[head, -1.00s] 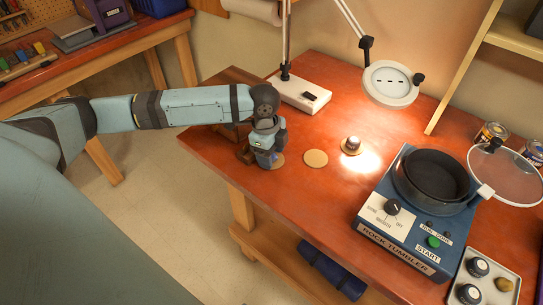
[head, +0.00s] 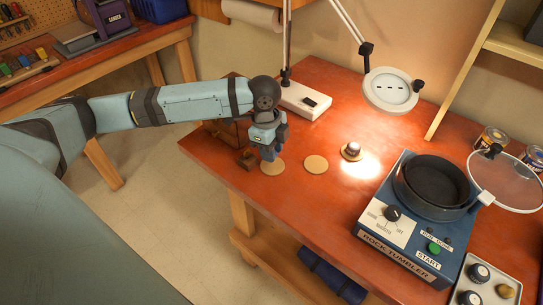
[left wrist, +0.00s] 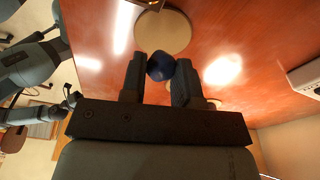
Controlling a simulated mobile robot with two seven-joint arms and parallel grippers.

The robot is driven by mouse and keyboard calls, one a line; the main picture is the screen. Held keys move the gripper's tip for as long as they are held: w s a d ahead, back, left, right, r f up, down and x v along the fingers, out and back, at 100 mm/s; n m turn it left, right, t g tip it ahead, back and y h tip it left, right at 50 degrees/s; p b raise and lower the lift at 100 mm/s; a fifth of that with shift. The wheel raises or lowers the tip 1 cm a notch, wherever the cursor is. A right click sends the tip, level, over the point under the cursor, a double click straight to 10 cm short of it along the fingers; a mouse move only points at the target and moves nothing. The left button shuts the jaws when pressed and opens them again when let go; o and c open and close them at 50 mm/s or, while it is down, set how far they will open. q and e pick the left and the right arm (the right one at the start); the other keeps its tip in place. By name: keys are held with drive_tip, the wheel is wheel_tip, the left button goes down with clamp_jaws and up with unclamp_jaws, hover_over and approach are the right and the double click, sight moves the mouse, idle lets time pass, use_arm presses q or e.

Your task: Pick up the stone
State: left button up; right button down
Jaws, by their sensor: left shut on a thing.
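My left gripper (head: 268,153) points down over the left cork disc (head: 272,168) on the red-brown bench. In the left wrist view, its two fingers (left wrist: 158,80) are shut on a dark blue rounded stone (left wrist: 160,66), with the cork disc (left wrist: 165,30) seen beyond it. In the head view the fingers hide most of the held stone. A second, dark grey stone (head: 353,148) sits on another cork disc in the lamp light. My right gripper is not in view.
A bare cork disc (head: 316,164) lies between the two others. A magnifier lamp (head: 393,89) hangs over the back.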

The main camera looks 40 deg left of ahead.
use_arm(q)
wheel_tip(320, 180, up, 16)
drive_tip(key=p, duration=0.1)
drive_tip(key=shift+r, duration=0.2)
idle(0.9)
